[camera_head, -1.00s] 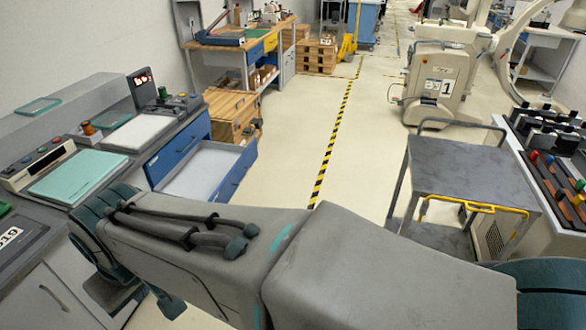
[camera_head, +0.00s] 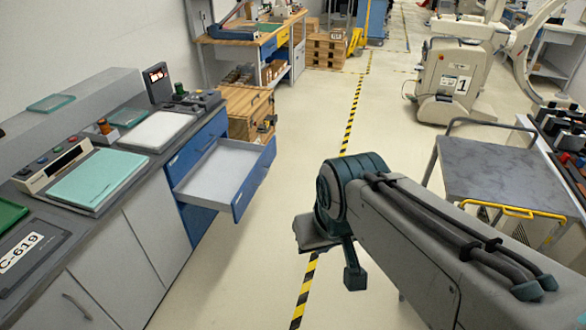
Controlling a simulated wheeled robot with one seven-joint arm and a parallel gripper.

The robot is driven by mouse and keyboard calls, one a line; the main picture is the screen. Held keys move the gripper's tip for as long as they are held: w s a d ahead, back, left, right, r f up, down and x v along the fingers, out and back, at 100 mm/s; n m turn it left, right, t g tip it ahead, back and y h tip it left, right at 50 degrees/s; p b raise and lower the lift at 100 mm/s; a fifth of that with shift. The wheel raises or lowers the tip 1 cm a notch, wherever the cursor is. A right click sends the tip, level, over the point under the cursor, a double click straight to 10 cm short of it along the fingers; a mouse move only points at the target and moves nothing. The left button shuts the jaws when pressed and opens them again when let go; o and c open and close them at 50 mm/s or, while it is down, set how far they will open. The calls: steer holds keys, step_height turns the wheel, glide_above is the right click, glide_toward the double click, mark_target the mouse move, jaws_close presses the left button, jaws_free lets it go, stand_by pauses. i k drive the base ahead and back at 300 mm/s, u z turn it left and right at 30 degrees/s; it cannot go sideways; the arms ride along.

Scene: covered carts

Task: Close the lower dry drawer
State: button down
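A drawer with a white inside (camera_head: 222,172) and a blue front (camera_head: 254,180) stands pulled out from the grey counter unit on the left. A shut blue drawer front (camera_head: 197,142) is above it, and a blue panel (camera_head: 198,222) shows below it. I cannot read any label on these drawers. My gripper (camera_head: 332,256) hangs at the end of my arm, to the right of the open drawer and over the floor. It is apart from the drawer front, with nothing visibly held. Its fingers are partly hidden, and their opening is unclear.
A grey cart (camera_head: 490,165) with a yellow handle stands at the right. A wooden crate (camera_head: 247,108) sits just behind the drawer. The floor (camera_head: 300,150) between drawer and cart is clear, with a yellow-black stripe (camera_head: 351,115) along it.

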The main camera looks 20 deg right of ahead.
mark_target(226, 178)
steer(key=u, duration=0.2)
steer(key=i, duration=2.15)
steer(key=z, duration=0.1)
